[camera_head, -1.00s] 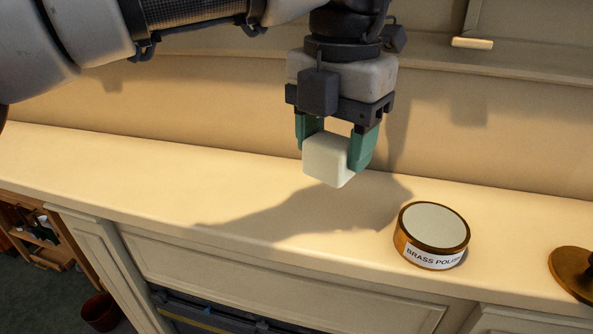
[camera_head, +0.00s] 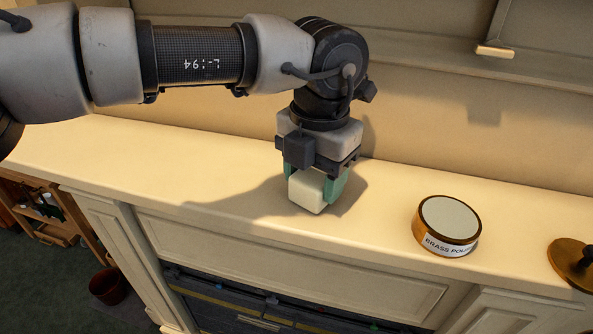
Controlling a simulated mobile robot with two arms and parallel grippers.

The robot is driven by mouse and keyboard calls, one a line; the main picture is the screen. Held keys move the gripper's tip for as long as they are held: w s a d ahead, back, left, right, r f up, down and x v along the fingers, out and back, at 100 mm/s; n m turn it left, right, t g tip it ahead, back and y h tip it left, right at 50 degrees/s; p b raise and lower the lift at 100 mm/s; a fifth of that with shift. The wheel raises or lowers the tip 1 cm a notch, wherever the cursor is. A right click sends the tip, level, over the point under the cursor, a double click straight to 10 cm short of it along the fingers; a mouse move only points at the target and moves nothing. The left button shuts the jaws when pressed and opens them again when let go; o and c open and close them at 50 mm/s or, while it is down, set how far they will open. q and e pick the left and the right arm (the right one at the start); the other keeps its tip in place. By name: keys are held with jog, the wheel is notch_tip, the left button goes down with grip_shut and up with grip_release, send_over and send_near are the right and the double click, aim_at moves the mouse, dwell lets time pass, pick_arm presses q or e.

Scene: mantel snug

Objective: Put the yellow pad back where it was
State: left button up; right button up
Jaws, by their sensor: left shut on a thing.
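My left gripper (camera_head: 312,187) points down over the cream counter (camera_head: 185,185), with its green fingers shut on a pale, off-white block (camera_head: 306,193). The block's edges are rounded, and its upper part is partly hidden by the fingers. It is low over the counter; I cannot tell whether it touches. Nothing clearly yellow like a pad shows on the counter top. My right gripper is not in view.
A round brass-coloured tin (camera_head: 447,226) labelled as brass polish stands right of the gripper. A round brass base (camera_head: 574,264) is at the right edge. The counter left of the block is clear. Below are an open dark compartment (camera_head: 260,312) and a reddish pot (camera_head: 108,287).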

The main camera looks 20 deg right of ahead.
aim_at(309, 179)
pick_arm(q)
jog(key=o, duration=0.4)
jog(key=shift+w+d, duration=0.1)
jog(key=shift+d, duration=0.05)
jog(key=shift+o, duration=2.1)
jog(key=shift+s+r, duration=0.1)
jog(key=shift+s, duration=0.1)
jog(key=shift+a, duration=0.2)
jog(key=shift+w, duration=0.15)
jog(key=shift+w+r, duration=0.1)
jog(key=shift+w, duration=0.05)
notch_tip(309, 179, up, 12)
jog(key=s+a+b, duration=0.1)
jog(key=b, duration=0.1)
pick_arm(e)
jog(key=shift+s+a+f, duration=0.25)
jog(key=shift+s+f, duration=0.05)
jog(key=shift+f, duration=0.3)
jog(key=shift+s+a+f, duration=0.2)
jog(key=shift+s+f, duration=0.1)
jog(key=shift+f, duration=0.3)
